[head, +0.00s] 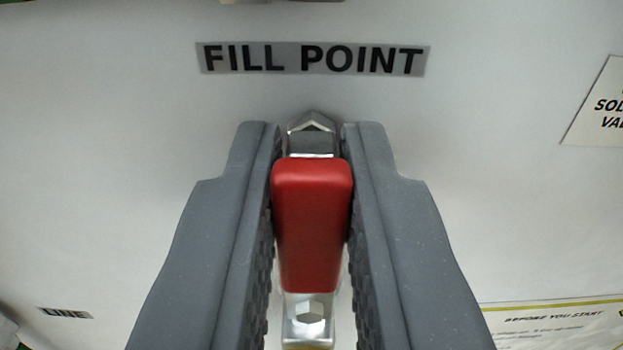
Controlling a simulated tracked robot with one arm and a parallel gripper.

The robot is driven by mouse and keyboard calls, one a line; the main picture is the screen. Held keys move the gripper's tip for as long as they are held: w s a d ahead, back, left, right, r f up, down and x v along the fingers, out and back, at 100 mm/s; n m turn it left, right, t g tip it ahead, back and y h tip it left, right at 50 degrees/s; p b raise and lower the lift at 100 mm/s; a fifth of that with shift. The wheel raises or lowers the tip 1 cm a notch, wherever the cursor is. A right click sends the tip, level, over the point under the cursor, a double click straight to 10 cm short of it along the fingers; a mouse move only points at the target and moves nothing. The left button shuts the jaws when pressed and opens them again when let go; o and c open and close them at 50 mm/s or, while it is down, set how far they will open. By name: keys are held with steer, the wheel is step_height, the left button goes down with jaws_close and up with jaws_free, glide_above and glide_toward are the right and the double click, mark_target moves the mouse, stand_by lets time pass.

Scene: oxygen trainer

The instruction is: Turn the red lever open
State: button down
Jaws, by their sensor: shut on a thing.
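The red lever (312,225) is in the middle of the head view, its long side running up and down in the picture. My gripper (311,135) has one grey finger on each side of it. The fingers are shut on the lever and touch its left and right sides. A metal hex fitting (311,133) shows just above the lever, between the fingertips. A metal piece with a bolt (309,309) shows just below it. The fingers hide what lies directly beside the lever.
A white panel (120,150) fills the background. A grey "FILL POINT" label (313,59) is above the lever. A partly cut-off sign (600,108) is at the right edge, a "BEFORE YOU START" notice (555,325) at the lower right, and a "LINE" label (66,313) at the lower left.

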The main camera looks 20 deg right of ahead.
steer(key=shift+s+a+f, duration=0.1)
steer(key=shift+f, duration=0.6)
steer(key=c, duration=1.4)
jaws_free()
steer(key=shift+r, duration=0.5)
steer(key=b+v, duration=0.3)
steer(key=v, duration=1)
steer(key=shift+s, duration=0.35)
